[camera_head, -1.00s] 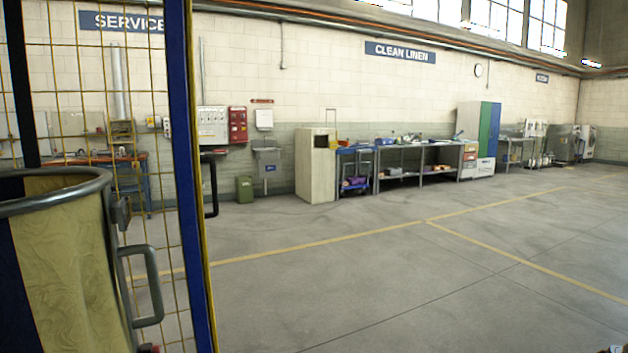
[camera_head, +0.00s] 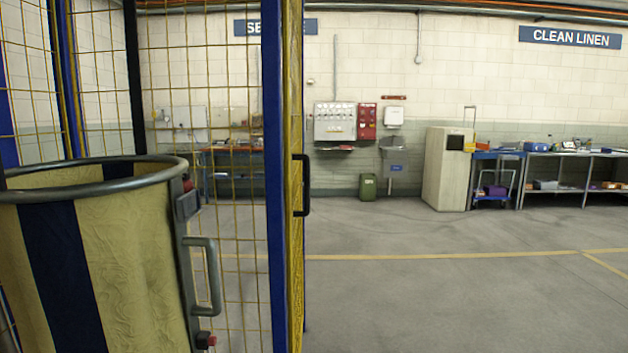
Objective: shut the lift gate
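The lift gate seems to be the yellow mesh panel with a blue upright frame post (camera_head: 275,180) left of centre. A black pull handle (camera_head: 302,186) is on its right edge. I cannot tell for sure which mesh panels are gate and which are fixed cage. To the right of this edge the view is open floor. My gripper is not in view.
A large sling bag (camera_head: 130,260), yellow with a dark blue stripe, hangs from a grey ring frame with a side handle (camera_head: 212,275) at the near left, in front of the mesh. Open grey floor (camera_head: 430,300) lies right. A pale cabinet (camera_head: 447,168) and benches line the back wall.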

